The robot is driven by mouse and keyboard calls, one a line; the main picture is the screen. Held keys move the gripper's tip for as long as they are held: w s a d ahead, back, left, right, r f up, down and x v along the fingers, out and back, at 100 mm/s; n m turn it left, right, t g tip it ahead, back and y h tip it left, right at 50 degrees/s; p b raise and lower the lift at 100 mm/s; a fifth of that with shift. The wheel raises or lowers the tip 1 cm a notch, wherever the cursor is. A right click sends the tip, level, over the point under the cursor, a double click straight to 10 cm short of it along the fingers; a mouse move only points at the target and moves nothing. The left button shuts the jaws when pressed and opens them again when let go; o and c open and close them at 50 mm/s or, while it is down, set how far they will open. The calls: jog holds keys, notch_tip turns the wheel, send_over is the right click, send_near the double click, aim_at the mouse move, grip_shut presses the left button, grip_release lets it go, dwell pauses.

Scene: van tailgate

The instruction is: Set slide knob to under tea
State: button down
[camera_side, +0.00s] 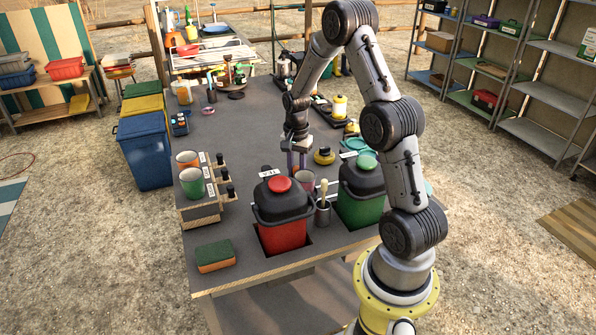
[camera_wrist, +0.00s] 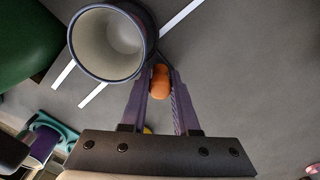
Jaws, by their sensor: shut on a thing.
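My gripper (camera_side: 297,165) reaches down to the dark tabletop behind the red bin. In the wrist view its fingers (camera_wrist: 160,85) are closed on an orange rounded piece (camera_wrist: 160,76), which looks like the slide knob. A mug with a pale inside (camera_wrist: 108,42) stands right beside the fingertips; in the side view a pinkish mug (camera_side: 305,179) shows behind the red bin. A white label (camera_side: 269,173) stands behind the red bin's lid, and another (camera_side: 348,154) is near the green bin; I cannot read "tea" on either. The slide track is not clearly visible.
The red bin (camera_side: 283,234) and green bin (camera_side: 358,206) stand close in front of the gripper. A cup with a brush (camera_side: 323,213) is between them. White strips (camera_wrist: 183,16) lie on the tabletop. A mug rack (camera_side: 200,214) is at left. The table's middle left is free.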

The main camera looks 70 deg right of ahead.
jog(key=w+a, duration=0.7)
jog(key=w, duration=0.1)
jog(key=shift+a+r, duration=0.15)
jog(key=shift+a, duration=0.25)
jog(key=c, duration=0.9)
grip_release()
jog(key=shift+w, duration=0.1)
notch_tip(320, 180, up, 14)
jog(key=shift+f, duration=0.15)
jog(key=shift+a, duration=0.1)
